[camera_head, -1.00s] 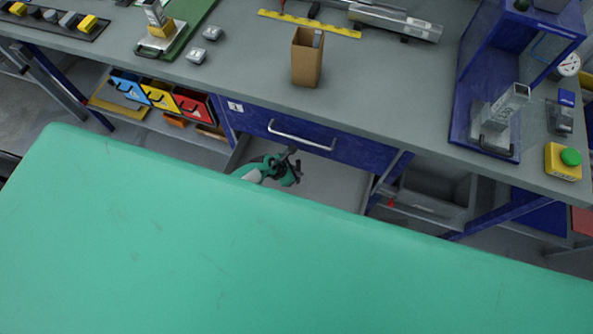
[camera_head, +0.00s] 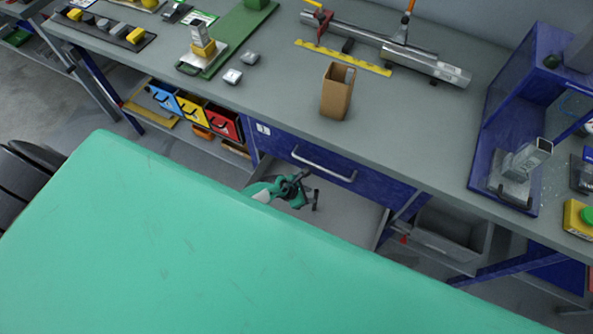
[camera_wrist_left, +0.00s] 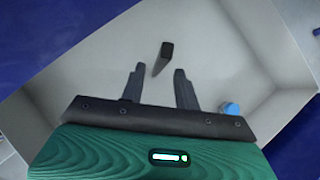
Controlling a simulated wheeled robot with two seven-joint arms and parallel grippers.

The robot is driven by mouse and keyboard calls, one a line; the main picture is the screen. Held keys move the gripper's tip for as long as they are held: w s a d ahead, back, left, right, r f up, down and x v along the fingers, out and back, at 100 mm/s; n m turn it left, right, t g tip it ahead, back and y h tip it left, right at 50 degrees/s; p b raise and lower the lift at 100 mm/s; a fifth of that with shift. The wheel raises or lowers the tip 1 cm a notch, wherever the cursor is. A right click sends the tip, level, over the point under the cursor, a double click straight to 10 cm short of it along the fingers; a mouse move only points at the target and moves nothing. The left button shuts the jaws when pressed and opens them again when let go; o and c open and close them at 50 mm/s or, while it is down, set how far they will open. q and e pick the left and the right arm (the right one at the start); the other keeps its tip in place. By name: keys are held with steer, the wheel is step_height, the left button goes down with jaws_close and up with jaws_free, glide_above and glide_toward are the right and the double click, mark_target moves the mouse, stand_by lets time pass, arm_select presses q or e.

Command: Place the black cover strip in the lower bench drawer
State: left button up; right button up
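The lower bench drawer (camera_head: 345,212) is pulled out below the blue upper drawer, its pale grey inside showing. My left gripper (camera_head: 311,188) is over it, with its dark fingers towards the inside. In the left wrist view my left gripper (camera_wrist_left: 158,71) has its fingers apart with nothing between them. A small black piece, seemingly the black cover strip (camera_wrist_left: 166,50), shows just beyond the fingertips against the pale drawer floor. I cannot tell whether it lies flat or stands on end. My right gripper is not in view.
A blue piece (camera_wrist_left: 229,108) lies in the drawer right of the fingers. The upper drawer (camera_head: 330,165) is shut above. Coloured bins (camera_head: 192,108) stand left, a grey crate (camera_head: 452,235) right. A cardboard box (camera_head: 337,92) stands on the bench top.

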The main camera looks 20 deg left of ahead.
arm_select(q)
steer(key=p+v, duration=0.1)
steer(key=v, duration=0.7)
stand_by(0.5)
